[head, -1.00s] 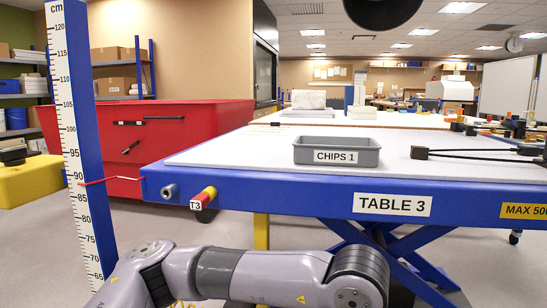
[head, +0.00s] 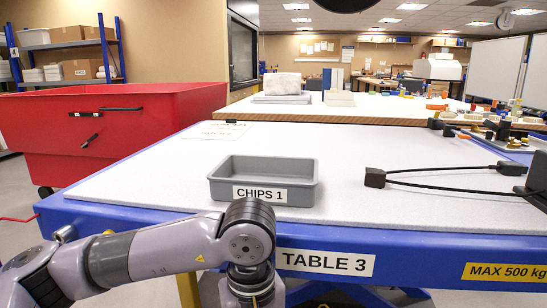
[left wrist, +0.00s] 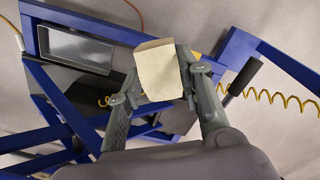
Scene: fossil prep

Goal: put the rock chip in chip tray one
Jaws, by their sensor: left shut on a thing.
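The grey chip tray labelled CHIPS 1 (head: 263,181) stands upright on the pale top of Table 3 (head: 130,195), near its front edge. Its visible inside looks empty. In the left wrist view my left gripper (left wrist: 158,82) is shut on a pale cream block, the rock chip (left wrist: 159,70), held between its two fingers. My left arm shows in the head view at the table's front edge, just below the tray, but its gripper is hidden there. My right gripper is in neither view.
A black cable-like tool (head: 440,178) lies right of the tray. A red bin (head: 110,130) stands left. A further table (head: 330,111) behind carries several small items. The wrist view shows blue framing (left wrist: 55,95) and a yellow coiled cord (left wrist: 270,97).

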